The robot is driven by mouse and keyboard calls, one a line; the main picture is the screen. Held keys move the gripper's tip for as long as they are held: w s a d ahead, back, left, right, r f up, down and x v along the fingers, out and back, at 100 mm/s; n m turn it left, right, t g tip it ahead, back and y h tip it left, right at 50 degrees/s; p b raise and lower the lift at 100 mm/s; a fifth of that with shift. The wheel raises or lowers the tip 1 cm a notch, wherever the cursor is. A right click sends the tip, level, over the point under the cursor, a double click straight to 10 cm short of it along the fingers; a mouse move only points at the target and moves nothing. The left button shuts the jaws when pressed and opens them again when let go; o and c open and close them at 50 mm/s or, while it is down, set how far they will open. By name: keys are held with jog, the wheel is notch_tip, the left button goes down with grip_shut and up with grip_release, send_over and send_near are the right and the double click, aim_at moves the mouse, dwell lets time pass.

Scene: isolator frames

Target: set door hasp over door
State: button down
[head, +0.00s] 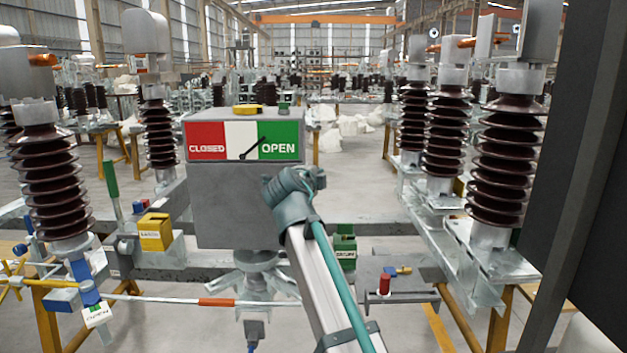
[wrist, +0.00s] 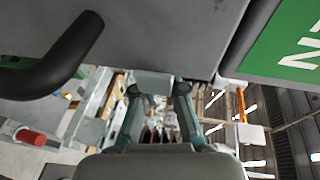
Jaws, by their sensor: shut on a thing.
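The grey mechanism box (head: 228,218) stands in the middle of the head view, with a red CLOSED and green OPEN indicator on top and a black pointer towards OPEN. My gripper is at the right part of its front; its fingertips are hidden there by my wrist. In the wrist view my gripper (wrist: 158,98) is shut on a small grey piece (wrist: 153,80), apparently the door hasp, right at the box (wrist: 170,35). The hasp's seating against the door edge cannot be made out. A black bent bar (wrist: 60,65) shows close by on the left.
Brown insulators (head: 500,160) stand at right and others (head: 45,190) at left. A yellow block (head: 156,232), a green block (head: 345,248) and a red knob (head: 384,283) sit near the box. A dark panel (head: 585,170) blocks the right edge.

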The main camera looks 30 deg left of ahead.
jog(key=shift+s+d+f, duration=0.1)
jog(key=shift+d, duration=0.05)
jog(key=c, duration=1.2)
grip_release()
jog(key=v, duration=1.2)
